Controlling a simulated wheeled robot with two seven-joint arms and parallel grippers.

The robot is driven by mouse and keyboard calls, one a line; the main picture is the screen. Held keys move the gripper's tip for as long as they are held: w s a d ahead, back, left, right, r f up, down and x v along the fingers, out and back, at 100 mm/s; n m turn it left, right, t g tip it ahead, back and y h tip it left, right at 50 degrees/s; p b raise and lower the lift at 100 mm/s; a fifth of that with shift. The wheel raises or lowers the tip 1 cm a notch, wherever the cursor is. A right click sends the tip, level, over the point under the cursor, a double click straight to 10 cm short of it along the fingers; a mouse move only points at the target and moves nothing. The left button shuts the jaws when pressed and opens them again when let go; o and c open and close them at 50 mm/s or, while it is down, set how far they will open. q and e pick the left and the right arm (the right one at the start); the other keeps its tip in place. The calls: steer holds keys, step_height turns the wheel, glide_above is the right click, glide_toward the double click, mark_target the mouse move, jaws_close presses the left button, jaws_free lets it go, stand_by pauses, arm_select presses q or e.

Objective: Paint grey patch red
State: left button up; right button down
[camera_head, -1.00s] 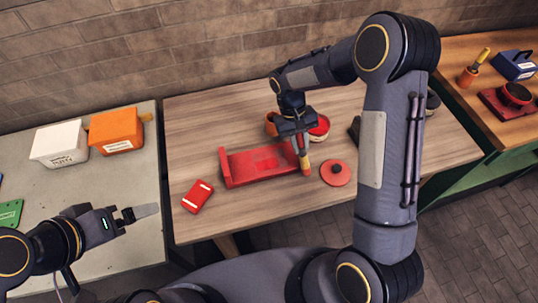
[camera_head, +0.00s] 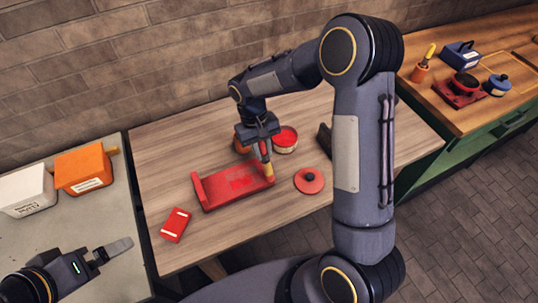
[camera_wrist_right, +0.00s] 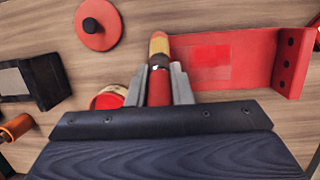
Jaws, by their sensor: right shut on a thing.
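A red bracket (camera_head: 220,196) with an upright end plate lies on the wooden table. A brighter red patch (camera_head: 242,182) shows on its flat face, also in the right wrist view (camera_wrist_right: 212,55); I see no grey on it. My right gripper (camera_head: 262,142) is shut on the red handle of a paintbrush (camera_wrist_right: 159,45), which points down at the bracket's end away from the plate. I cannot tell if its tip touches. An open can of red paint (camera_head: 285,140) stands just behind.
A red lid with a black knob (camera_head: 309,180) lies right of the bracket. A red block (camera_head: 175,225) lies at front left, and an orange container (camera_head: 240,148) stands by the can. White (camera_head: 25,190) and orange (camera_head: 84,170) bins stand on the left table. The table's back left is clear.

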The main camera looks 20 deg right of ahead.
steer(key=s+a+r+t+y+b, duration=0.1)
steer(key=a+r+t+y+b, duration=0.4)
steer(key=a+r, duration=0.4)
steer(key=f+b, duration=0.3)
steer(key=b, duration=0.1)
steer(key=shift+s+d+f+m, duration=0.1)
steer(key=shift+d+f+m, duration=0.05)
steer(key=shift+d+m, duration=0.15)
